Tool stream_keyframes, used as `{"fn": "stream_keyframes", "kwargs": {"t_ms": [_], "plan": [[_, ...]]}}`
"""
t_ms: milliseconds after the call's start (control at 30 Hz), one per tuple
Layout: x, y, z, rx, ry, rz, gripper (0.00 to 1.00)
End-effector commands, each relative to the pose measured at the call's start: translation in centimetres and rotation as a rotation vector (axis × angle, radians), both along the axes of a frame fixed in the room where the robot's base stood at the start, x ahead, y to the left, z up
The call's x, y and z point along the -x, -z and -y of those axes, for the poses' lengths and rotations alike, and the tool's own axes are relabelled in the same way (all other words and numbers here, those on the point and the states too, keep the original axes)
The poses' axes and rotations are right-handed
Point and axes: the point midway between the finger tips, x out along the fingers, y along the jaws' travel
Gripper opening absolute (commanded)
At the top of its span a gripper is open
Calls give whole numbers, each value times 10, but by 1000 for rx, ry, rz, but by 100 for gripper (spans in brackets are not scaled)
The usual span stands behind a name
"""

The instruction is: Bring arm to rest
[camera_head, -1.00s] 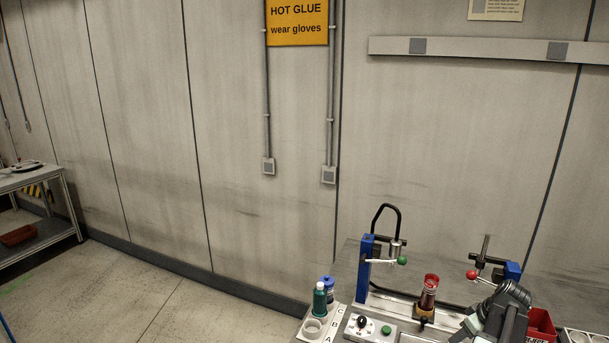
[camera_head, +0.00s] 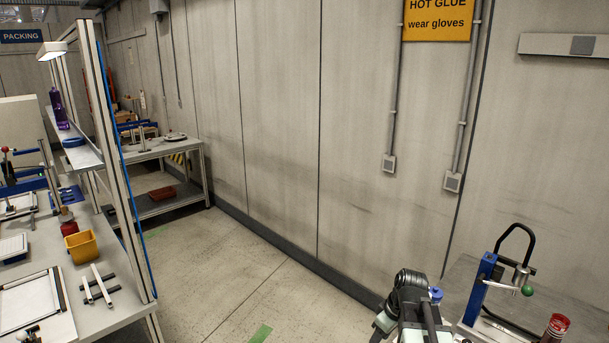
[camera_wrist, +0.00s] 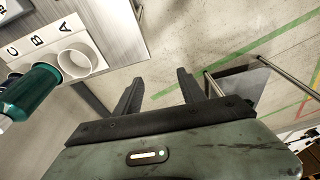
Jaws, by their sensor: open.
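My gripper (camera_wrist: 160,88) is open in the wrist view, its two dark fingers apart with nothing between them. Below the fingers is bare floor. My arm (camera_head: 410,305) shows at the bottom of the head view, left of the blue post of a fixture (camera_head: 478,290).
A blue-capped bottle (camera_head: 436,294) shows just behind my arm. A red cylinder (camera_head: 556,327) stands by the fixture. At left is a bench (camera_head: 125,318) with a tall frame, a yellow bin (camera_head: 82,247) and tools. Clear floor (camera_head: 225,275) lies between bench and wall.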

Motion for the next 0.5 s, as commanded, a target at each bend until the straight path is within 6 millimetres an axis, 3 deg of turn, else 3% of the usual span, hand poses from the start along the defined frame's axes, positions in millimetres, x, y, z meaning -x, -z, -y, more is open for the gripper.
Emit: {"fn": "stream_keyframes", "kwargs": {"t_ms": [33, 100, 233, 500], "plan": [[5, 1, -31, 8, -9, -20, 48], [12, 3, -65, 24, 3, -50, 48], [34, 5, -113, 66, 101, -110, 48], [60, 7, -96, 128, 528, -193, 48]]}}
